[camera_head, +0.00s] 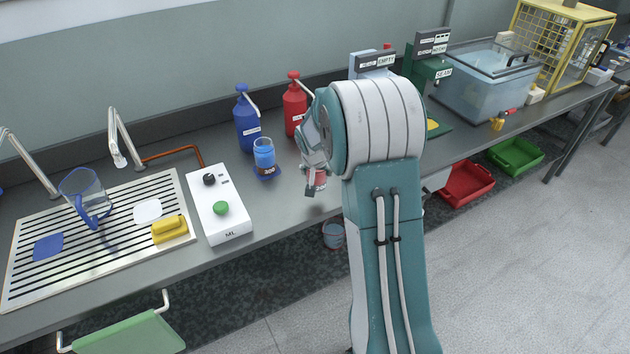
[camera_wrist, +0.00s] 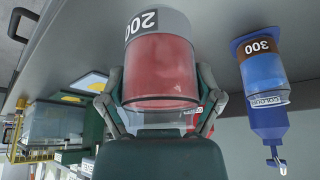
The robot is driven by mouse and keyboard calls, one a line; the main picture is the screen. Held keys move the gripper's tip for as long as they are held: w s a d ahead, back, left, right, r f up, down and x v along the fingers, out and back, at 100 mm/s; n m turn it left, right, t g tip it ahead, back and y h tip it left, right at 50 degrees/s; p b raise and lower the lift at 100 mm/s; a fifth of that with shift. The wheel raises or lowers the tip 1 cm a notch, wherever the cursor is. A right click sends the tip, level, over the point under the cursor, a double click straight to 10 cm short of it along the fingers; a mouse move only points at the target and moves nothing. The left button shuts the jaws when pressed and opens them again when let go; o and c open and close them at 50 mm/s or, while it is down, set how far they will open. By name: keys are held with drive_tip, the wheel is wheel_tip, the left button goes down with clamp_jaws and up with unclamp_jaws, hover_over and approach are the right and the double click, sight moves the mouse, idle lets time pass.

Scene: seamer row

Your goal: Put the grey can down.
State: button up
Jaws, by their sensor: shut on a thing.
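The grey can (camera_wrist: 160,62) is a clear vessel with red contents and a grey band marked 200. My gripper (camera_wrist: 162,98) is shut around its sides, one finger on each side, in the wrist view, which looks upside down. The can's grey end points toward the bench. In the head view only a small part of the can (camera_head: 320,181) shows beside my gripper (camera_head: 313,178), low over the bench near its front edge; my arm hides much of this spot. I cannot tell whether the can touches the bench.
A blue vessel marked 300 (camera_head: 264,152) stands to the left on the bench (camera_head: 290,207). Blue (camera_head: 247,120) and red (camera_head: 294,104) pump bottles stand behind. A white box with a green button (camera_head: 220,215) is farther left. Bare bench lies between the blue vessel and my gripper.

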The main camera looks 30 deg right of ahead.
sight(316, 181)
drive_tip(key=shift+w+d+f, duration=0.2)
drive_tip(key=shift+w+f, duration=0.2)
drive_tip(key=shift+f, duration=0.1)
drive_tip(key=shift+w+d+f, duration=0.15)
drive_tip(key=shift+w+f, duration=0.25)
drive_tip(key=shift+f, duration=0.05)
wheel_tip(316, 181, down, 3)
drive_tip(key=shift+w+f, duration=0.1)
drive_tip(key=shift+f, duration=0.05)
drive_tip(key=o, duration=1.1)
